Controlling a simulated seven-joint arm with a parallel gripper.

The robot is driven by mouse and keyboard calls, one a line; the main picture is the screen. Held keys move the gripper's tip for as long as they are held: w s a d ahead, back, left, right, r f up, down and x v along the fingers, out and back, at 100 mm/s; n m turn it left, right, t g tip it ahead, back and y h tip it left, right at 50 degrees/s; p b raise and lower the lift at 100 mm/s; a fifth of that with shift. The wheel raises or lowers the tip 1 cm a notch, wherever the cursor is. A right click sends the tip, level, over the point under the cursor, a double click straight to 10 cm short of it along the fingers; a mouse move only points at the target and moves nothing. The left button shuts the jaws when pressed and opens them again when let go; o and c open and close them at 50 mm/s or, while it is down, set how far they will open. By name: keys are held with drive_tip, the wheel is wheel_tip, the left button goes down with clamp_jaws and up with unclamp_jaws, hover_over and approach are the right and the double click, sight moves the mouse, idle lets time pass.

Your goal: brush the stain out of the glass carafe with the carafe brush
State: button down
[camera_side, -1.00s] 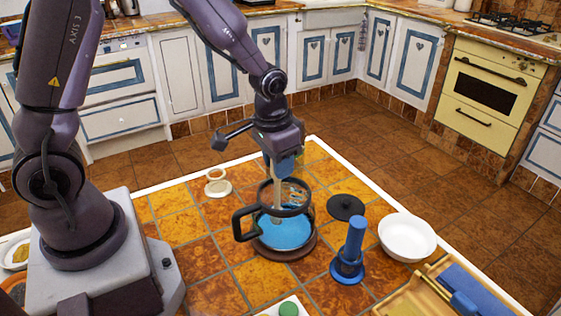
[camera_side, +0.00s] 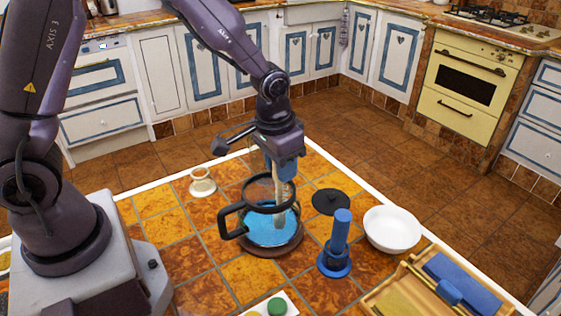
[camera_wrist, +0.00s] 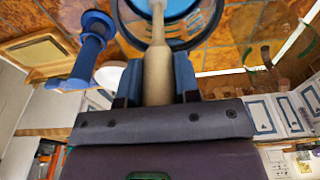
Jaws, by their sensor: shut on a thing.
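The glass carafe (camera_side: 232,232) has a black rim and handle and stands on a round brown base (camera_side: 275,253). Blue shows inside its lower part; I cannot tell a stain apart from it. My gripper (camera_side: 281,160) is above the carafe, shut on the pale wooden handle of the carafe brush (camera_side: 279,200). The brush points down through the carafe's mouth, and its lower end is hard to make out. In the wrist view the brush handle (camera_wrist: 157,75) sits between the blue fingers, and the carafe's dark rim (camera_wrist: 195,40) is just beyond.
A blue upright press-like piece (camera_side: 339,240) stands right of the carafe. Behind it lies a black disc (camera_side: 331,202), with a white bowl (camera_side: 392,229) farther right. A wooden tray (camera_side: 385,297) is at the front right. A small cream ring-shaped stand (camera_side: 202,184) is at the back left.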

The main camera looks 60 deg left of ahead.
drive_tip(key=shift+s+a, duration=1.15)
drive_tip(key=shift+s, duration=1.1)
drive_tip(key=shift+w+d+f, duration=0.1)
drive_tip(key=shift+w+d, duration=0.55)
drive_tip(key=shift+d, duration=0.3)
drive_tip(key=shift+w+d, duration=0.65)
drive_tip(key=shift+d, duration=0.3)
drive_tip(key=shift+a, duration=0.1)
drive_tip(key=shift+a, duration=1.35)
wheel_tip(320, 180, up, 14)
idle(0.5)
